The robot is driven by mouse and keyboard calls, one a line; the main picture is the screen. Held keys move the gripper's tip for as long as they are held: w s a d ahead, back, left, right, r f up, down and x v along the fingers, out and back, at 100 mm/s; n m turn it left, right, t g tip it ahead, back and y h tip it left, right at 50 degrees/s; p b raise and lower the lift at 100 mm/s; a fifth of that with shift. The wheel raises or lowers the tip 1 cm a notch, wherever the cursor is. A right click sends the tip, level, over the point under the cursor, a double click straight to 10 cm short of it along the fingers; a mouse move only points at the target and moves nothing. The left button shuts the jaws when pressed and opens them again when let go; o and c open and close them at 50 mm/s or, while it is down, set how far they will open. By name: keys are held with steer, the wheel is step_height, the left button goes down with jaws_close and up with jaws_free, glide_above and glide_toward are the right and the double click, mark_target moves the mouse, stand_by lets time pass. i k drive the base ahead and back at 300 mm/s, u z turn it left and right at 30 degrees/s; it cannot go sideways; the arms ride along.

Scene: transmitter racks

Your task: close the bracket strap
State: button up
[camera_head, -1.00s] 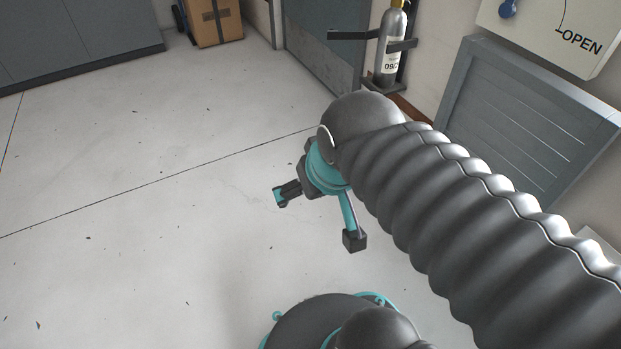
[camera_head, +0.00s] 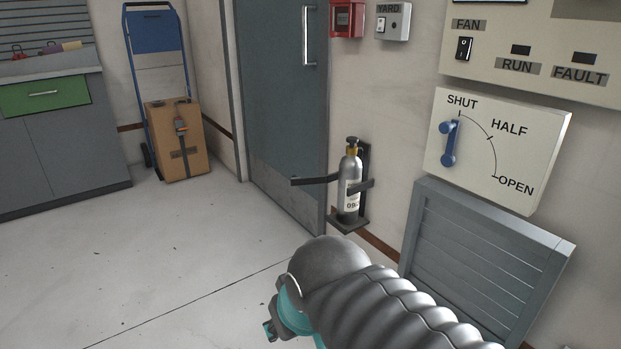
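The bracket strap (camera_head: 314,181) is a dark bar on the wall bracket (camera_head: 364,158). It sticks out to the left, swung away from the front of the grey fire extinguisher (camera_head: 351,188). The extinguisher stands upright on the bracket's bottom shelf, with a shorter dark arm at its right side. My gripper (camera_head: 271,331) is at the bottom edge, below and left of the bracket and apart from it. One finger shows, spread out from the teal wrist as in the earlier view; the other is out of frame. I see nothing held in it.
A grey slatted panel (camera_head: 480,260) and a SHUT/HALF/OPEN dial board (camera_head: 480,180) with a blue handle are right of the bracket. A grey door (camera_head: 280,110) is behind it to the left. A hand truck with a box (camera_head: 180,155) stands farther left. Open floor lies between.

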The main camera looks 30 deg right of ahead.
mark_target(295, 181)
steer(key=u, duration=0.05)
steer(key=i, duration=3.45)
steer(key=z, duration=3.3)
steer(key=k, duration=1.3)
steer(key=z, duration=0.1)
steer(key=i, duration=0.7)
steer(key=z, duration=0.6)
